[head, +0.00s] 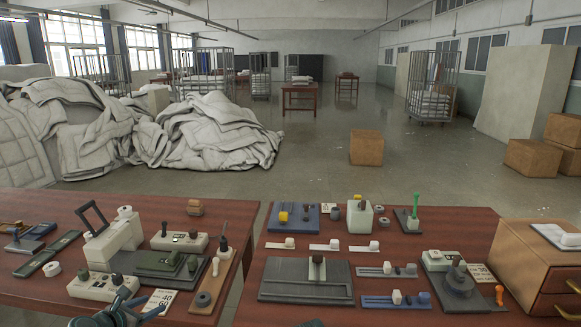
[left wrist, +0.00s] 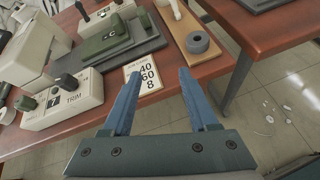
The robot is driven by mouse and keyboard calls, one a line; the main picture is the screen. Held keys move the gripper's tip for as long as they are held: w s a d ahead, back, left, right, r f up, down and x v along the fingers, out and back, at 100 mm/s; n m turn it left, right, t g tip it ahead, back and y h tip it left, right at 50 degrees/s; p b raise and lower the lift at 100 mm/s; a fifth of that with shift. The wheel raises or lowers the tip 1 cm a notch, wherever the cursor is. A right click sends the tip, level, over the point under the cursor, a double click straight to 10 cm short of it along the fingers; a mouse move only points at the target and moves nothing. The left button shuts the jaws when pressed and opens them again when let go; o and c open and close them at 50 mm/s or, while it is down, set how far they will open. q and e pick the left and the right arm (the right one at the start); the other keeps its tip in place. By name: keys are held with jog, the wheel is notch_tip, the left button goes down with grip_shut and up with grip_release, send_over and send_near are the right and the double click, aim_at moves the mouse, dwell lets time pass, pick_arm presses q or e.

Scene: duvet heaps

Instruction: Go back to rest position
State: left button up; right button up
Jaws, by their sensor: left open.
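My left gripper (head: 140,305) comes in at the bottom left of the head view, low over the front edge of the left table (head: 240,215). In the left wrist view its two blue fingers (left wrist: 158,95) are spread apart with nothing between them. Beyond the fingertips lies a white card with numbers (left wrist: 145,78), which also shows in the head view (head: 160,302). The fingers appear apart from the table items.
The left table holds a white machine (head: 112,240), control boxes (head: 95,286) and a grey ring (left wrist: 198,42). The right table (head: 290,316) carries several slide fixtures and a wooden drawer box (head: 530,265). A gap separates the tables. White duvet heaps (head: 215,135) and cardboard boxes (head: 366,148) lie beyond.

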pick_arm(q)
jog(key=s+d+f+m+g+h, duration=0.1)
jog(key=s+d+f+m+g, duration=0.15)
jog(key=d+m, duration=0.45)
jog(key=s+d+f+m+g, duration=0.1)
jog(key=d+f+m+g, duration=0.2)
jog(key=d+m, duration=0.35)
jog(key=s+d+f+m+g+h, duration=0.1)
jog(key=s+d+f+m+g, duration=0.2)
jog(key=d, duration=0.6)
jog(key=s+d+f+m+g+y, duration=0.35)
jog(key=s+d+m+y, duration=0.45)
jog(key=m, duration=1)
notch_tip(320, 180, up, 13)
jog(key=s+d+h+p, duration=0.1)
jog(key=s+h+p, duration=0.1)
jog(key=p, duration=1)
jog(key=shift+s+d+p, duration=0.25)
jog(key=shift+s+p, duration=0.05)
jog(key=shift+s, duration=0.05)
